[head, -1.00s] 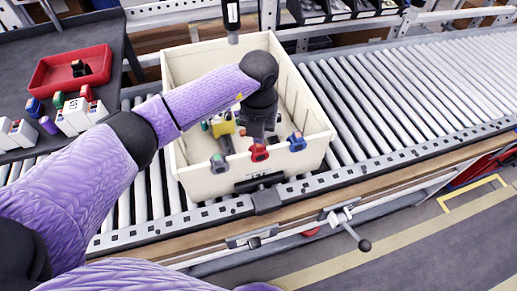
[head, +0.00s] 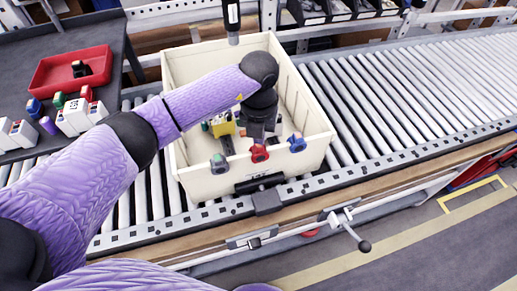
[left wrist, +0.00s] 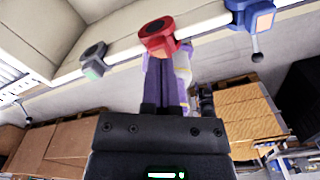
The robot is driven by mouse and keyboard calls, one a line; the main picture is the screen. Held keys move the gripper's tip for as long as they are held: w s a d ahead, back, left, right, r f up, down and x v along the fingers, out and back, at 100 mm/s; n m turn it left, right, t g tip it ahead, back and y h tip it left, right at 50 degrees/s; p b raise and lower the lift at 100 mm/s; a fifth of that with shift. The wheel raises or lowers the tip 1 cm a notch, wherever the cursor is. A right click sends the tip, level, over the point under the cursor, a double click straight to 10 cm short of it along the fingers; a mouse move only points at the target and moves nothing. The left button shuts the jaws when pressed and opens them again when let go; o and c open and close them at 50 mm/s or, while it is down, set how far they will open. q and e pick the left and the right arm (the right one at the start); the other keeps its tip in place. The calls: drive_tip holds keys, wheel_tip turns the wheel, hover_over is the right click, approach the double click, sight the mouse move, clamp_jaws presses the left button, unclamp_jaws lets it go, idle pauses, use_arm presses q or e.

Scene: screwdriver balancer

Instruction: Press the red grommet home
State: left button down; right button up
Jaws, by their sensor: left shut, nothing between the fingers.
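The red grommet (head: 259,153) sits on the front wall of the cream bin (head: 205,184), between a grey-green grommet (head: 218,163) on its left and a blue one (head: 297,143) on its right. In the left wrist view the red grommet (left wrist: 158,36) is just beyond my fingertips. My left gripper (head: 259,138) reaches down into the bin behind the red grommet, its fingers shut and empty. I cannot tell whether the fingertips touch the grommet; the forearm and wrist partly hide the bin's inside. My right gripper is not in view.
The bin stands on a roller conveyor (head: 400,95), clear to the right. A yellow part (head: 222,125) lies inside the bin. A dark tool (head: 232,15) hangs over its back wall. A red tray (head: 70,75) and small parts are on the left table.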

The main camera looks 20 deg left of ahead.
use_arm(q)
drive_tip(key=shift+f+b, duration=0.45)
drive_tip(key=shift+f, duration=0.15)
idle(0.8)
idle(0.4)
wheel_tip(320, 180, up, 5)
drive_tip(key=p, duration=0.4)
drive_tip(key=shift+r, duration=0.15)
